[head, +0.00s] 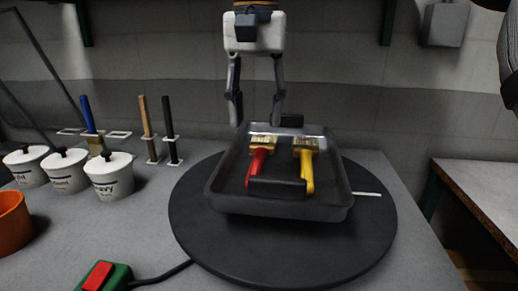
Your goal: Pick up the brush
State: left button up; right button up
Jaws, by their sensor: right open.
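Two brushes lie side by side in a dark grey tray (285,208): a red-handled brush (259,165) on the left and a yellow-handled brush (306,168) on the right. Their bristle ends point to the tray's far side, and their handles reach a dark block near its front. Brushes with a blue handle (87,113), a wooden handle (146,118) and a black handle (169,118) stand upright at the left. My right gripper (256,119) points down, open and empty, over the tray's far edge, beyond the brushes. My left gripper is not in view.
The tray sits on a round black turntable (210,245). At the left stand several lidded white pots (110,180) and an orange pot (12,225). A green box with a red button (98,276) is at the front. A wooden-edged table (485,185) stands apart at right.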

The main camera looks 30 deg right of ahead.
aim_at(255, 167)
jog(key=f, duration=0.9)
jog(key=shift+a+f+b, duration=0.2)
jog(key=shift+f+b, duration=0.1)
jog(key=shift+r, duration=0.1)
grip_shut()
